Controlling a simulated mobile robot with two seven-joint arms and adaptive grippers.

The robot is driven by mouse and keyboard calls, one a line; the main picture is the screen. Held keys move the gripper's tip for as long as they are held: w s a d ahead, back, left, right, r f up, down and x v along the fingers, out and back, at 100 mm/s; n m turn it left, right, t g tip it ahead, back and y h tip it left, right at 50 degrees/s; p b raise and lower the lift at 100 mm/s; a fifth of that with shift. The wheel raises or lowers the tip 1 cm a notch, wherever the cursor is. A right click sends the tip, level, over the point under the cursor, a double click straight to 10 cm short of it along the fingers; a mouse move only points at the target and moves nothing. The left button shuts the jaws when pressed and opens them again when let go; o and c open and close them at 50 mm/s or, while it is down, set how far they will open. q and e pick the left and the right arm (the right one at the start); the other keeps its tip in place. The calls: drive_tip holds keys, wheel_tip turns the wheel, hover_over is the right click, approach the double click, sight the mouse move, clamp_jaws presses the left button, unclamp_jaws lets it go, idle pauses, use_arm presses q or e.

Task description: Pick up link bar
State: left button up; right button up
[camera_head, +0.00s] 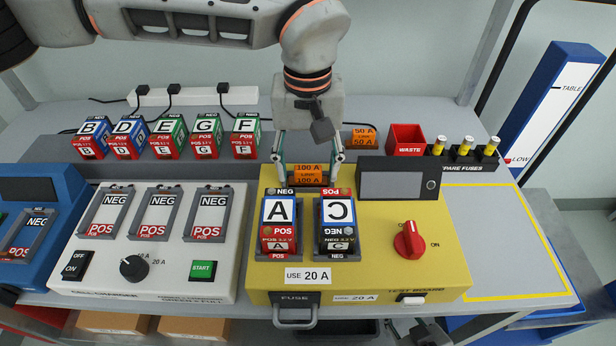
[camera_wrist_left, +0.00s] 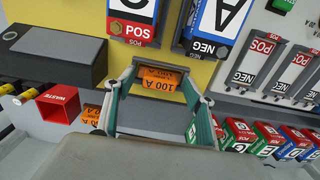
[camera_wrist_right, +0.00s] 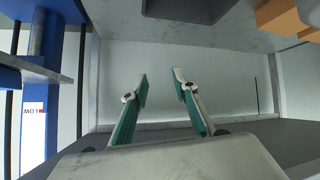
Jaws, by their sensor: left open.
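An orange link bar marked 100 A (camera_head: 308,175) stands at the back edge of the yellow test board, behind batteries A and C. It also shows in the left wrist view (camera_wrist_left: 158,77). My left gripper (camera_head: 307,165) is open and points down over it, with one finger on each side; I cannot tell whether either finger touches it. A second orange link bar, marked 50 A (camera_head: 363,136), stands further back to the right. My right gripper (camera_wrist_right: 159,82) is open and empty in the right wrist view, apparently below table height.
The yellow test board (camera_head: 375,275) holds battery A (camera_head: 279,212), battery C (camera_head: 337,212) and a red knob (camera_head: 409,241). Several batteries stand at the back left. A red waste bin (camera_head: 405,139) and spare fuses (camera_head: 465,148) are at the back right. The yellow-outlined area (camera_head: 505,240) is clear.

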sight(308, 168)
use_arm(q)
drive_tip(key=shift+f, duration=0.35)
drive_tip(key=c, duration=1.4)
use_arm(e)
drive_tip(key=shift+w+d+r, duration=0.1)
drive_tip(key=shift+w+r, duration=0.2)
drive_tip(key=shift+w, duration=0.15)
use_arm(q)
drive_tip(key=shift+r, duration=0.1)
